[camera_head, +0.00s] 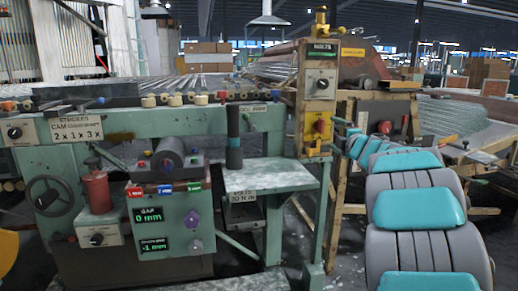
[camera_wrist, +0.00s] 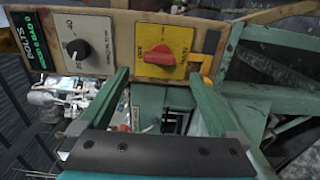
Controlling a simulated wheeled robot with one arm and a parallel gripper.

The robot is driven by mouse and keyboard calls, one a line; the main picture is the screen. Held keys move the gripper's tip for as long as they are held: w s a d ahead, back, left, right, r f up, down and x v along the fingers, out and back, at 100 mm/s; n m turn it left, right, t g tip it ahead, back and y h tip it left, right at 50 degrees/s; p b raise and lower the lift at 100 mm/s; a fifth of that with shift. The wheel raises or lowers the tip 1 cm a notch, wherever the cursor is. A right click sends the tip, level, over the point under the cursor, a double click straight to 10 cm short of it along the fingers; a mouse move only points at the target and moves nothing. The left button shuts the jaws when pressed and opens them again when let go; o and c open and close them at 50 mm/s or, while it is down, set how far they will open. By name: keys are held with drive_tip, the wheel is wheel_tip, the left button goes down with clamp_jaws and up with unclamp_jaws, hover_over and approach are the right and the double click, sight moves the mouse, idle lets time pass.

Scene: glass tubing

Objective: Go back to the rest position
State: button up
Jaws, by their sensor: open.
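My gripper (camera_wrist: 160,75) is open in the wrist view, with its two green fingers apart and nothing between them. It faces the wooden control panel (camera_wrist: 209,28), which carries a yellow plate with a red knob (camera_wrist: 158,56) and a white plate with a black knob (camera_wrist: 79,49). The red knob lies just beyond the fingertips, between them in the picture; I cannot tell the exact gap. In the head view my grey and turquoise arm reaches from the lower right to the panel post (camera_head: 299,95), where the red knob (camera_head: 320,126) also shows. The gripper is small there.
The green machine (camera_head: 120,125) fills the left, with a handwheel (camera_head: 49,196), a red cylinder (camera_head: 95,190) and a box with displays (camera_head: 169,220). A small green table (camera_head: 268,177) stands beside the post. A wooden frame (camera_head: 337,220) stands close to my arm.

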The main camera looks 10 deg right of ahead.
drive_tip(key=s+f+m+g+h+p, duration=0.1)
drive_tip(key=s+f+m+g+h, duration=0.15)
drive_tip(key=s+m, duration=0.3)
drive_tip(key=s+a+f+m+g+h+p, duration=0.1)
drive_tip(key=s+f+m+g+h, duration=0.2)
drive_tip(key=s, duration=0.4)
drive_tip(key=s+f+m+g+h+p, duration=0.1)
drive_tip(key=s+f+m+g, duration=0.2)
drive_tip(key=s+m, duration=0.35)
drive_tip(key=s+a+f+m+g+y, duration=0.1)
drive_tip(key=s+a+f+g+y, duration=0.1)
drive_tip(key=s+a+f, duration=0.3)
drive_tip(key=s+a+f+m+g+y+p, duration=0.1)
drive_tip(key=s+a+f+g, duration=0.4)
drive_tip(key=s, duration=1.5)
drive_tip(key=s+a+f+m+g+y, duration=0.1)
drive_tip(key=s+a+f+g+y, duration=0.2)
drive_tip(key=s+a, duration=1)
wheel_tip(320, 180, down, 3)
drive_tip(key=shift+a+r+g+p, duration=0.15)
drive_tip(key=shift+a+g+p, duration=0.2)
drive_tip(key=shift+g, duration=0.3)
